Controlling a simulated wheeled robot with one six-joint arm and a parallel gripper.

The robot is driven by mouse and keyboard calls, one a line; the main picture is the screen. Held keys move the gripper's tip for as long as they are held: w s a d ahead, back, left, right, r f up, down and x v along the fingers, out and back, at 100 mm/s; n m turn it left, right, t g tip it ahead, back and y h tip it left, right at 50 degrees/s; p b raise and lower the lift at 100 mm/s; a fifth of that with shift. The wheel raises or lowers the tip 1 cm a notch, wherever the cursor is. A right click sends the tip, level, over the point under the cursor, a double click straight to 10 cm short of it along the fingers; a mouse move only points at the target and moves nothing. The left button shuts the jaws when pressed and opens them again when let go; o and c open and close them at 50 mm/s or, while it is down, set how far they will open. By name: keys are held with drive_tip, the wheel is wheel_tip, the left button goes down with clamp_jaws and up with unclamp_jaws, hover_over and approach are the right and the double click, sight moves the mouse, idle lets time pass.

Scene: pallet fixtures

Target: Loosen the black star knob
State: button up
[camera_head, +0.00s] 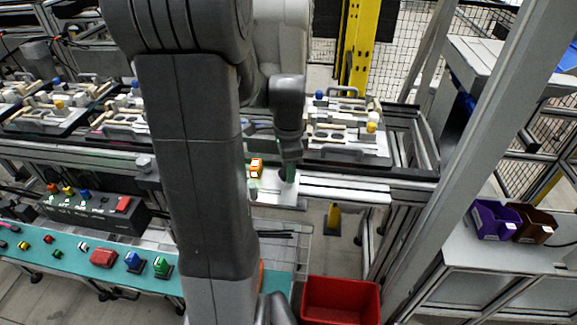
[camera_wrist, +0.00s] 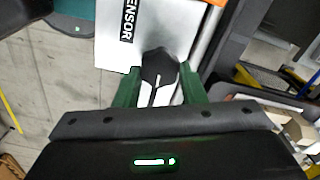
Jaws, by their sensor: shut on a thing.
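The black star knob (camera_wrist: 160,66) shows in the wrist view between the two green fingers of my gripper (camera_wrist: 158,88). The fingers are shut on it from both sides. The knob sits at the edge of a light plate (camera_wrist: 185,25) marked with a dark label ending in "ENSOR". In the head view my gripper (camera_head: 288,172) points down at the light plate (camera_head: 265,191) in front of the pallet line. There the knob is mostly hidden by the fingers.
An orange block (camera_head: 256,166) stands on the plate left of my gripper. A pallet with fixtures (camera_head: 345,130) lies behind. A control box (camera_head: 95,208) with buttons stands at left. A red bin (camera_head: 341,300) is below, and purple (camera_head: 494,221) and brown bins (camera_head: 536,226) are at right.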

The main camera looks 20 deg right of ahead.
drive_tip(key=n, duration=0.6)
drive_tip(key=shift+w+p, duration=0.1)
drive_tip(key=shift+p, duration=0.25)
drive_tip(key=n, duration=0.5)
drive_tip(key=shift+w, duration=0.1)
drive_tip(key=n, duration=0.5)
drive_tip(key=shift+a+n+p, duration=0.15)
drive_tip(key=shift+n+p, duration=0.2)
drive_tip(key=shift+n, duration=0.05)
drive_tip(key=n, duration=0.4)
drive_tip(key=shift+w+n, duration=0.1)
drive_tip(key=shift+n, duration=0.3)
drive_tip(key=o, duration=1)
wheel_tip(320, 180, up, 14)
